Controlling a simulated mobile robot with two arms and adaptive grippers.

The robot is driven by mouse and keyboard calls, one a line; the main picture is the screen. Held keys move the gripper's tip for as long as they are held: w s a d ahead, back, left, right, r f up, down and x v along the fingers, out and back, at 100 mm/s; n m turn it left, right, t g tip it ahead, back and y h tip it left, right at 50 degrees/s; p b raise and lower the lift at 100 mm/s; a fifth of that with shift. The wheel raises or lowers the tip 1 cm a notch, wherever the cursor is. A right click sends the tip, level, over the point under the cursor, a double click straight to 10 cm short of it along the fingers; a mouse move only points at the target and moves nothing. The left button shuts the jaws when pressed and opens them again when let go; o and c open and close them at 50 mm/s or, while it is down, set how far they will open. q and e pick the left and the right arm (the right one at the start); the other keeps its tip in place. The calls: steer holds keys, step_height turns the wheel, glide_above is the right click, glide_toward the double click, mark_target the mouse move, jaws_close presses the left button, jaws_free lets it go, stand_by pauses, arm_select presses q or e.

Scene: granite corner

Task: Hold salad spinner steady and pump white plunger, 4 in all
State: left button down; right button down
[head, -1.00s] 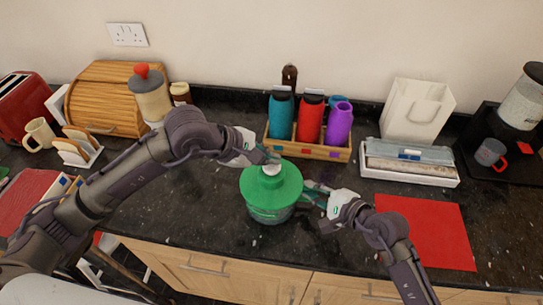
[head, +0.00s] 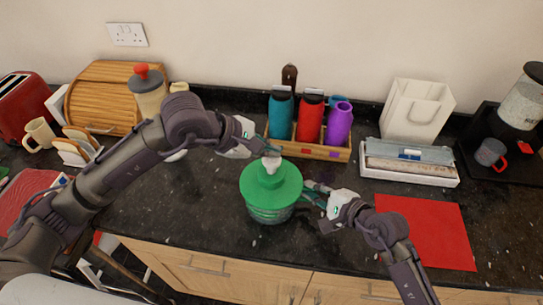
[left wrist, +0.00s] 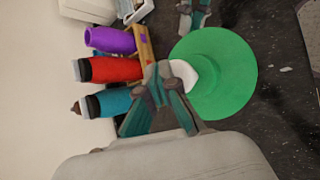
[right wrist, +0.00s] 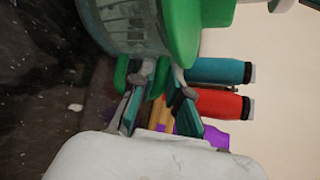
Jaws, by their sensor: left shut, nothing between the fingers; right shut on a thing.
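The salad spinner (head: 270,190) stands upright on the dark counter, with a green lid and a clear ribbed bowl. Its white plunger (head: 271,163) stands up from the middle of the lid; it also shows in the left wrist view (left wrist: 184,74). My left gripper (head: 266,148) is shut and empty, just above and behind the plunger; a small gap seems to part them. My right gripper (head: 313,192) is shut on the spinner's right side. In the right wrist view its fingers (right wrist: 150,75) close at a green part beside the bowl (right wrist: 125,25); the exact contact is partly hidden.
A wooden crate (head: 318,151) with teal, red and purple bottles stands close behind the spinner. A red mat (head: 430,232) and a white box (head: 408,173) lie to the right. A bread bin (head: 100,95) stands at the back left. The counter left of the spinner is clear.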

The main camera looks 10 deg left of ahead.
mark_target(270, 159)
arm_select(q)
steer(key=shift+r, duration=0.45)
steer(key=shift+r, duration=0.1)
steer(key=shift+r, duration=2.4)
step_height(270, 159, up, 4)
steer(key=shift+s+d+f, duration=0.1)
steer(key=shift+s, duration=0.05)
steer(key=shift+f, duration=4.35)
